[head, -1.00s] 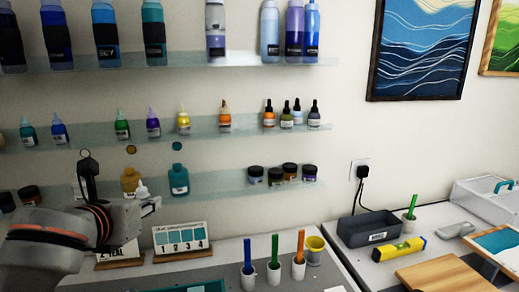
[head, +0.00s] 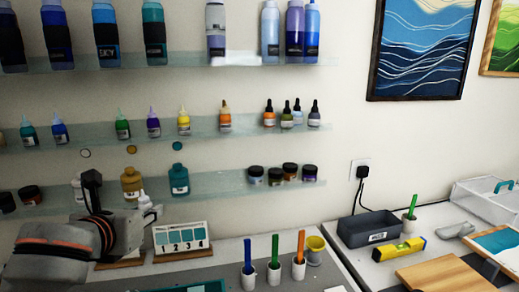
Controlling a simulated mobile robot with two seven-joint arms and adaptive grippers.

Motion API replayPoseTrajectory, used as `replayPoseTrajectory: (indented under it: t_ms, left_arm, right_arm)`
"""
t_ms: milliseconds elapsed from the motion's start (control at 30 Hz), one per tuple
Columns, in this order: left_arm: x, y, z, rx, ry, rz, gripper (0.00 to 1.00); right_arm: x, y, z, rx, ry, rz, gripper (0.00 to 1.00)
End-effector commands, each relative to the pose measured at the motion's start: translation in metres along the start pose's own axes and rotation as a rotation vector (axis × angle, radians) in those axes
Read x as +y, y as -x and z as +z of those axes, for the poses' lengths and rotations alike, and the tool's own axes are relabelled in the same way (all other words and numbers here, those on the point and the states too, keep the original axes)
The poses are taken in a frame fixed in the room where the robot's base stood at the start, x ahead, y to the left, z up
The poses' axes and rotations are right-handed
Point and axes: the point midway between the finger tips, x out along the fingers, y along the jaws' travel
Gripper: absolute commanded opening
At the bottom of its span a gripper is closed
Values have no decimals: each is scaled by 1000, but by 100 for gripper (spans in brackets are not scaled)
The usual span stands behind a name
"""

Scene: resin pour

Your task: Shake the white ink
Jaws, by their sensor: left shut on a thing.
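My left gripper (head: 149,213) is in the lower left of the head view, in front of the lower shelf. It is shut on a small white bottle with a pale nozzle, the white ink (head: 145,201). Only the bottle's upper part shows; the gripper hides the rest. My right gripper is not in view.
An ochre bottle (head: 132,183) and a teal bottle (head: 179,180) stand on the lower shelf (head: 222,186) behind the gripper. A numbered card stand (head: 181,240) is just right of the gripper.

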Motion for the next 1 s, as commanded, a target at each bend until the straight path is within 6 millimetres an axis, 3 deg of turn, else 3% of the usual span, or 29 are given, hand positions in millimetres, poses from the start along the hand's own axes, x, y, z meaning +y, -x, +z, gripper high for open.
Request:
replayPoseTrajectory:
  t_ms: [33, 100, 167, 400, 1000]
  left_arm:
    - [-1, 12, 32, -25, 3, -4, 0]
    - [0, 21, 54, -21, 1, -2, 0]
    - [0, 24, 59, -14, 1, -2, 0]
    - [0, -4, -12, 1, 1, 0, 0]
    - [0, -4, -9, -9, 2, -1, 0]
  right_arm:
    - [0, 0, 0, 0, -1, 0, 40]
    - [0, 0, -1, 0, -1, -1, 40]
    - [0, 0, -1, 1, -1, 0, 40]
    - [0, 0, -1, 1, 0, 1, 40]
    - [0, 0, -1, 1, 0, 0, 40]
